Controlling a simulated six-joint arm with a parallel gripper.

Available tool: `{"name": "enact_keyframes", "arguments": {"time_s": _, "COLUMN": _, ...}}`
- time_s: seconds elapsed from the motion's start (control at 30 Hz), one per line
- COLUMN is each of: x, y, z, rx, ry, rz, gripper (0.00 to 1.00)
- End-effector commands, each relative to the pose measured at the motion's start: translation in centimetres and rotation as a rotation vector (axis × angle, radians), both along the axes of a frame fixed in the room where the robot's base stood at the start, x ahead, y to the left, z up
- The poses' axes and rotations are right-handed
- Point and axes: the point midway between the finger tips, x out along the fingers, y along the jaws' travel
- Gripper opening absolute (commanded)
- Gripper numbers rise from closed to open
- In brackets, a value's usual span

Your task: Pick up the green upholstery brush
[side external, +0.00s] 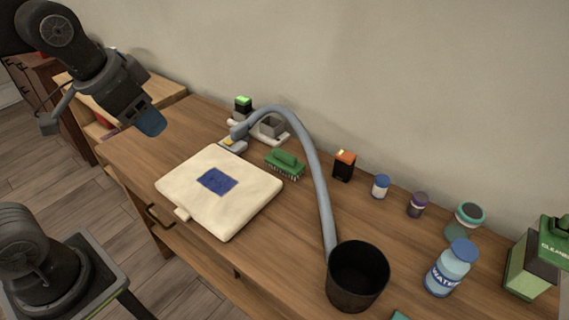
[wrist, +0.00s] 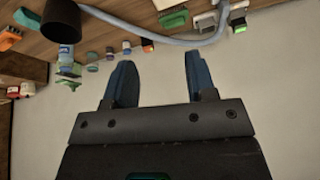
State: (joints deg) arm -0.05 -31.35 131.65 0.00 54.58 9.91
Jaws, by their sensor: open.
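The green upholstery brush (side external: 285,163) lies on the wooden table behind the cream cushion, bristles down, in the side external view. In the wrist view the green brush (wrist: 174,18) shows small near the top edge. My gripper (side external: 152,122) is up at the left in the side external view, above the table's left end and well apart from the brush. In the wrist view the two blue fingers of my gripper (wrist: 161,80) stand apart with nothing between them.
The cream cushion (side external: 240,205) with a blue patch lies in front of the brush. A grey hose (side external: 312,160) arches beside it, down to a black bin (side external: 357,275). A black-orange box (side external: 344,165), small jars and a water bottle (side external: 450,268) stand to the right.

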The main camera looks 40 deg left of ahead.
Motion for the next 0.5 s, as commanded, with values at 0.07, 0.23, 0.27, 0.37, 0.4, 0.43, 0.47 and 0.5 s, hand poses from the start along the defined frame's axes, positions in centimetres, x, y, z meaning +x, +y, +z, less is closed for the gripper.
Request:
{"name": "enact_keyframes", "arguments": {"time_s": 0.07, "x": 3.2, "y": 0.0, "z": 1.1, "rx": 0.038, "ry": 0.037, "rz": -0.085, "gripper": 0.51}}
{"name": "enact_keyframes", "arguments": {"time_s": 0.23, "x": 9.9, "y": 0.1, "z": 2.2, "rx": 0.115, "ry": 0.103, "rz": -0.283, "gripper": 0.51}}
{"name": "enact_keyframes", "arguments": {"time_s": 0.27, "x": 11.2, "y": 0.1, "z": 2.3, "rx": 0.128, "ry": 0.115, "rz": -0.317, "gripper": 0.51}}
{"name": "enact_keyframes", "arguments": {"time_s": 0.37, "x": 15.2, "y": 0.1, "z": 1.8, "rx": 0.166, "ry": 0.152, "rz": -0.437, "gripper": 0.51}}
{"name": "enact_keyframes", "arguments": {"time_s": 0.4, "x": 16.8, "y": 0.2, "z": 1.5, "rx": 0.180, "ry": 0.167, "rz": -0.485, "gripper": 0.51}}
{"name": "enact_keyframes", "arguments": {"time_s": 0.43, "x": 18.0, "y": 0.2, "z": 1.2, "rx": 0.190, "ry": 0.177, "rz": -0.521, "gripper": 0.51}}
{"name": "enact_keyframes", "arguments": {"time_s": 0.47, "x": 19.2, "y": 0.2, "z": 0.8, "rx": 0.199, "ry": 0.189, "rz": -0.557, "gripper": 0.51}}
{"name": "enact_keyframes", "arguments": {"time_s": 0.5, "x": 20.7, "y": 0.2, "z": 0.2, "rx": 0.211, "ry": 0.203, "rz": -0.607, "gripper": 0.51}}
